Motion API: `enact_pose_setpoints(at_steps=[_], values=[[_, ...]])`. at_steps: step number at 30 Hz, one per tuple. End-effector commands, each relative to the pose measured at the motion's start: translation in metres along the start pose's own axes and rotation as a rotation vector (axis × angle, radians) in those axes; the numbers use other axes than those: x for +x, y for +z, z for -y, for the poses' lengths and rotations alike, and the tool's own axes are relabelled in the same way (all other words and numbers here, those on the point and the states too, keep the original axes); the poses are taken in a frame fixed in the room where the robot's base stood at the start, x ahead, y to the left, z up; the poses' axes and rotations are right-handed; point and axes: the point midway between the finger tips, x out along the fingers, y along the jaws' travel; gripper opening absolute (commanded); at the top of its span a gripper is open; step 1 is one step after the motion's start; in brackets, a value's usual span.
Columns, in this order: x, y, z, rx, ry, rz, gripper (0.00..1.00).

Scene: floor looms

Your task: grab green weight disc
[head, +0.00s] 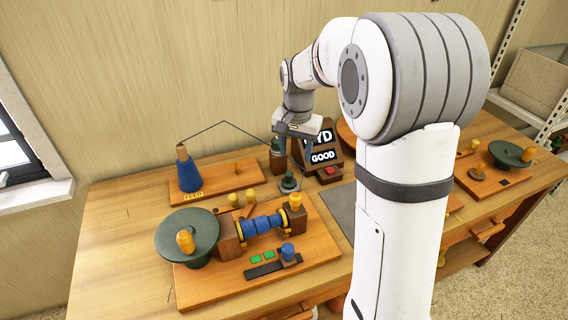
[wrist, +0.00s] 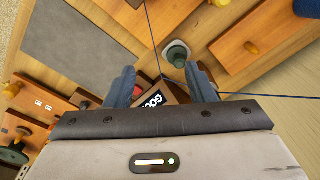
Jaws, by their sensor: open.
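A small dark green weight disc (head: 289,183) with a knob on top stands on the table, left of the dark sign. In the wrist view the green disc (wrist: 177,54) lies just beyond my fingertips, towards the right finger, with a pale ring around its base. My gripper (head: 293,160) points down above and slightly behind the disc in the head view. In the wrist view the two blue-grey fingers of my gripper (wrist: 161,76) are wide apart, with nothing held between them.
A sign reading GOOD (head: 323,156) stands close to my gripper. A thread runs from the blue cone (head: 189,174) towards the gripper area and crosses the wrist view. A winder board (head: 215,285) is in front; a grey mat (head: 343,207) lies to the right.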

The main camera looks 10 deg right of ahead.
Motion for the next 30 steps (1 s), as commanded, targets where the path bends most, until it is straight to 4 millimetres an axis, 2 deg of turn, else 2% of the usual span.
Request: enact_pose_setpoints(at_steps=[1,3,6,10,15,23,30], values=[[0.021,-0.016,0.009,0.037,0.009,0.015,0.5],[0.041,-0.035,0.02,0.089,0.018,0.029,0.5],[0.066,-0.055,0.033,0.152,0.028,0.043,0.5],[0.088,-0.071,0.043,0.206,0.038,0.055,0.5],[0.104,-0.078,0.047,0.233,0.043,0.061,0.5],[0.133,-0.075,0.045,0.233,0.044,0.062,0.5],[0.167,-0.072,0.041,0.232,0.044,0.062,0.5]])
